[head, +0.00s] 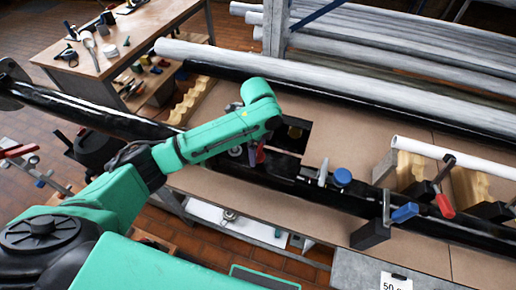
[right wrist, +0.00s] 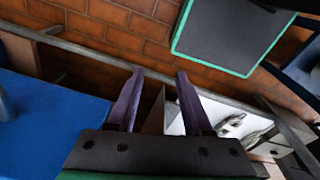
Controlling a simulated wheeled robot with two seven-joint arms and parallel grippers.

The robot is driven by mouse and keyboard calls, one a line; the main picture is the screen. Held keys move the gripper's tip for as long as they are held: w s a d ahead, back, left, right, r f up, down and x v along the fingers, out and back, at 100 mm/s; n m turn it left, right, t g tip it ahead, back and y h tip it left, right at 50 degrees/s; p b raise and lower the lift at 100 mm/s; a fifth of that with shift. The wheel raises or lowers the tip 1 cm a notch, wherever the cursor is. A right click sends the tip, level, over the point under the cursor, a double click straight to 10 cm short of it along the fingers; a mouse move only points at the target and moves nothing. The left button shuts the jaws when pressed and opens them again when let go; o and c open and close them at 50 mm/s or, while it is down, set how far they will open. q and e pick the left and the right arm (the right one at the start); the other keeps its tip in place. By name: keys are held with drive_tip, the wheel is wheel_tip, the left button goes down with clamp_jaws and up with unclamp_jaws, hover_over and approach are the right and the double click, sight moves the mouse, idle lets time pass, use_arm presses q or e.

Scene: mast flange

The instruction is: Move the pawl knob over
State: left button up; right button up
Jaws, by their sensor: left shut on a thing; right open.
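In the head view a black fixture lies along the bench, with a small red part (head: 260,153) at its near left side, which looks like the pawl knob. My left gripper (head: 254,150) reaches down there and is shut on it; my green arm hides most of the fingers and the grip. A blue round knob (head: 342,176) stands on the fixture to the right, apart from my left gripper. In the right wrist view my right gripper (right wrist: 158,76) is open and empty, its two purple fingers over the brick floor.
A long black mast tube (head: 105,118) runs in from the left. Clamps with a red handle (head: 445,205) and a blue handle (head: 404,212) stand at the right. A white tube (head: 440,150) rests on wooden cradles.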

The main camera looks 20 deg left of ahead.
use_arm(q)
drive_tip(key=shift+w+r, duration=0.15)
drive_tip(key=shift+r, duration=0.05)
drive_tip(key=o, duration=1.1)
drive_tip(key=shift+c, duration=0.2)
drive_tip(key=shift+r, duration=0.35)
wheel_tip(320, 180, up, 8)
drive_tip(key=shift+b, duration=1.05)
wheel_tip(320, 180, up, 6)
drive_tip(key=p, duration=0.1)
hover_over(258, 150)
drive_tip(key=shift+f, duration=0.1)
